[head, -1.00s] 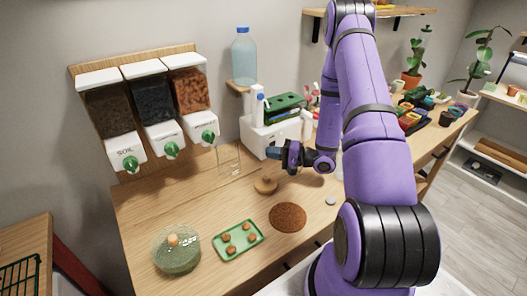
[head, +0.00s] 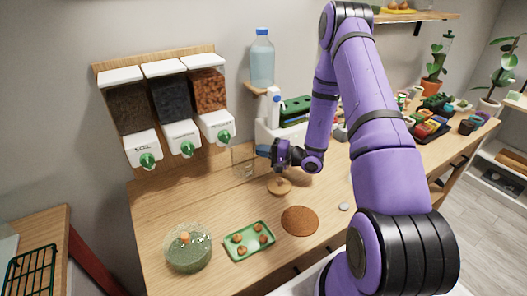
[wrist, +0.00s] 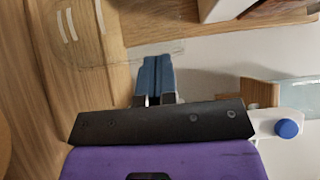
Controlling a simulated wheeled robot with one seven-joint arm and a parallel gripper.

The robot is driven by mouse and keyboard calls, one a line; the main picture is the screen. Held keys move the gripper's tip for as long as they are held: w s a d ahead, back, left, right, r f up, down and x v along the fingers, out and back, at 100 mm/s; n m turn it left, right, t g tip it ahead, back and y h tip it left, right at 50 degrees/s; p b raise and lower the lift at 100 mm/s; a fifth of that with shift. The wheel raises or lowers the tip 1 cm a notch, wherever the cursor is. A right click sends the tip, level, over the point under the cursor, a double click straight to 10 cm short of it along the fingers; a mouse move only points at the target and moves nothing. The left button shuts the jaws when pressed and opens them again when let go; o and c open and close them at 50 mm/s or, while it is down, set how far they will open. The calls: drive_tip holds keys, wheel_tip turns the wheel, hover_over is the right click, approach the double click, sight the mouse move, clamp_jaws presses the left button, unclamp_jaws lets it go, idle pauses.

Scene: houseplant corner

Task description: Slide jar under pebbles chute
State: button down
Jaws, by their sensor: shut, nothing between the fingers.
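A clear glass jar (head: 244,160) stands upright on the wooden bench, to the right of and below the rightmost dispenser. That dispenser (head: 210,90) holds reddish-brown granules and has a white chute with a green knob (head: 223,136); its label is too small to read. In the wrist view the jar's faint outline (wrist: 92,45) is at upper left. My gripper (head: 264,151) is just right of the jar at bench height. Its blue fingers (wrist: 156,77) are together and empty, close to the jar's rim outline. I cannot tell whether they touch the glass.
Two more dispensers, soil (head: 142,150) and a dark fill (head: 171,97), hang to the left. A round wooden lid (head: 279,186), a brown mat (head: 300,221), a green tray (head: 249,254) and a glass bowl (head: 188,262) occupy the front. The bench left of the jar is clear.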

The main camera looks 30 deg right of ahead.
sight(248, 157)
drive_tip(key=a, duration=0.7)
drive_tip(key=shift+w, duration=0.2)
drive_tip(key=shift+a, duration=0.1)
